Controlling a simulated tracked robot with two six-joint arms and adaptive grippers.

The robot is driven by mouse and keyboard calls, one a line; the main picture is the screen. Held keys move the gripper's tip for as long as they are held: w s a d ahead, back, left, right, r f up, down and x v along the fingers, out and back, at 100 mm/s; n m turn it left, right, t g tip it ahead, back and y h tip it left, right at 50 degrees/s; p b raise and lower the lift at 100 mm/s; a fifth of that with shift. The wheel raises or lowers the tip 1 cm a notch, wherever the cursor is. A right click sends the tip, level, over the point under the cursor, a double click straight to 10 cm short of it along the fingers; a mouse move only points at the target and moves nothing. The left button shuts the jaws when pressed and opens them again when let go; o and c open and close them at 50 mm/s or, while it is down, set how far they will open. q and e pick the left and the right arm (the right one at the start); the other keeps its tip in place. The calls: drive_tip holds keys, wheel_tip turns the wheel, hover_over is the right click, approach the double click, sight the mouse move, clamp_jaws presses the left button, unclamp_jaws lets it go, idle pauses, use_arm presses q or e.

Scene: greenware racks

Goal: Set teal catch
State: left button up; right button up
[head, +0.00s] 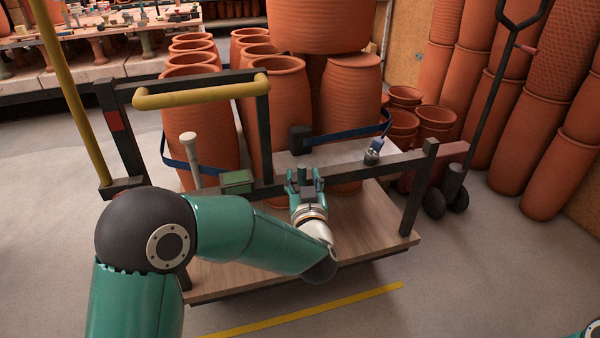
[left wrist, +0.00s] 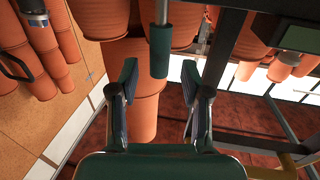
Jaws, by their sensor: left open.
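The teal catch appears as a short teal cylinder on a grey rod (left wrist: 160,52), in the upper middle of the left wrist view. In the head view its teal end (head: 302,171) shows at the cart's front rail, between the fingers. My left gripper (head: 304,183) is open and empty. In the left wrist view its fingers (left wrist: 159,78) stand one on each side of the catch's line, with gaps on both sides. I see no contact. How deep the catch reaches between the fingers, I cannot tell. My right gripper is out of view.
A dark-framed cart with a wooden deck (head: 365,235) carries terracotta pots (head: 352,105) held by a blue strap (head: 345,137). Nearby are a green box (head: 237,181), a pale post (head: 190,150), a blue-topped metal fitting (head: 373,152) and a yellow handle (head: 200,92). Floor at right front is clear.

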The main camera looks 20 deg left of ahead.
sight(302, 173)
use_arm(q)
drive_tip(key=shift+x, duration=1.55)
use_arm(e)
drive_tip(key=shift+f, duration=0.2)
